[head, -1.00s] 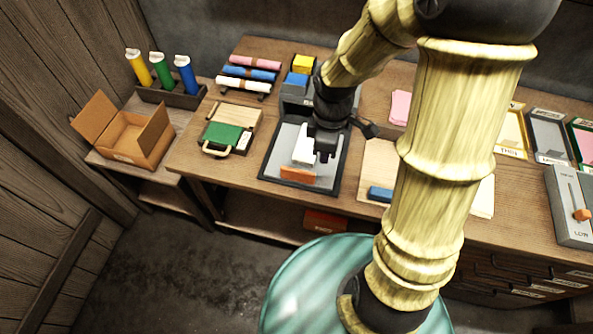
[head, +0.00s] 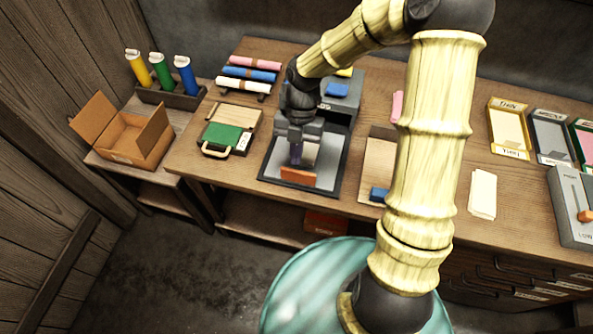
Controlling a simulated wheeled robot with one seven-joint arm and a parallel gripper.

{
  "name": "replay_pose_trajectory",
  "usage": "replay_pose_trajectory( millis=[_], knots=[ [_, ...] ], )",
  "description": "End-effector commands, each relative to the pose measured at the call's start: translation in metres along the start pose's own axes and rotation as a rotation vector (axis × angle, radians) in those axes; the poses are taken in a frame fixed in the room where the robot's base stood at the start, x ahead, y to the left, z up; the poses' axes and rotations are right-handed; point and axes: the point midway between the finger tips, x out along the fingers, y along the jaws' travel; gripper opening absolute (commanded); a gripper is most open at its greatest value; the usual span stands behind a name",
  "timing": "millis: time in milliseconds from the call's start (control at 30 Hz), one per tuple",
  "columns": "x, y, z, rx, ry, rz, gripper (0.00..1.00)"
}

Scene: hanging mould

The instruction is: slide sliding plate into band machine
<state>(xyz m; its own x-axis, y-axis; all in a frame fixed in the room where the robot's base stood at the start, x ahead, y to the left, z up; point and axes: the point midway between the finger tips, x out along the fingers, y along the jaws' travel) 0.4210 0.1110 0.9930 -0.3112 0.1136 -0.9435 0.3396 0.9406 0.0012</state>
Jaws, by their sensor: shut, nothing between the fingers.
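The band machine (head: 345,108) is a grey block at the back of the table, with lettering ending in "DS" partly covered by my arm. In front of it lies a dark-edged tray (head: 338,168). What looks like the sliding plate (head: 310,153) is a pale piece in this tray, with an orange front part (head: 298,177) toward the table's front edge. My gripper (head: 296,158) points down over the plate, just behind the orange part, and is shut and empty. It hides part of the plate. I cannot tell whether it touches the plate.
A green case (head: 222,137) and coloured rolls (head: 250,74) are to the left. Pale sheets (head: 483,194), labelled frames (head: 509,130) and a lever box (head: 572,207) are farther right.

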Motion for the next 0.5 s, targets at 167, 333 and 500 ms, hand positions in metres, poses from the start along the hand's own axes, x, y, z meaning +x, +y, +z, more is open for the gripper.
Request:
replay_pose_trajectory(
  millis=[167, 333, 500],
  knots=[
    [0.004, 0.001, -0.001, -0.001, 0.001, -0.002, 0.00],
    [0.022, 0.001, -0.001, 0.001, 0.003, -0.002, 0.00],
    [0.051, 0.001, -0.002, -0.001, 0.004, -0.004, 0.00]
  ],
)
